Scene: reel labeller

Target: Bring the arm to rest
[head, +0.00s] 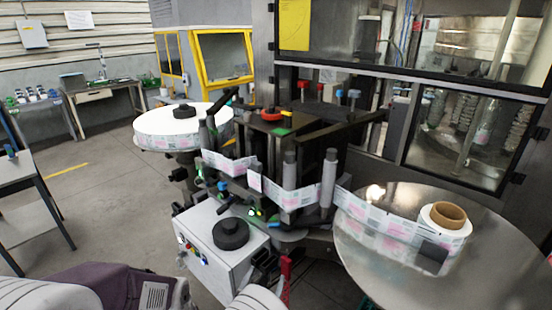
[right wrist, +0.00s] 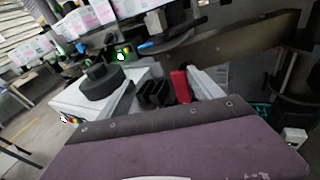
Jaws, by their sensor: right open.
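My right gripper (head: 268,270) is low in the middle of the head view, by the front right of the labeller's white control box (head: 212,262). Its dark jaws also show in the right wrist view (right wrist: 156,93), beyond a purple panel. It is open, and I see nothing held in it. Whether it touches the box I cannot tell. The labeller's head (head: 280,130) stands behind it, with printed label web (head: 295,198) running past grey rollers. My left gripper is out of view.
A white label reel (head: 175,125) sits at the labeller's left. A steel disc (head: 365,255) at right carries a cardboard-cored roll (head: 447,216). A black knob (head: 230,233) stands on the control box, and a red part (head: 285,278) is close to the gripper.

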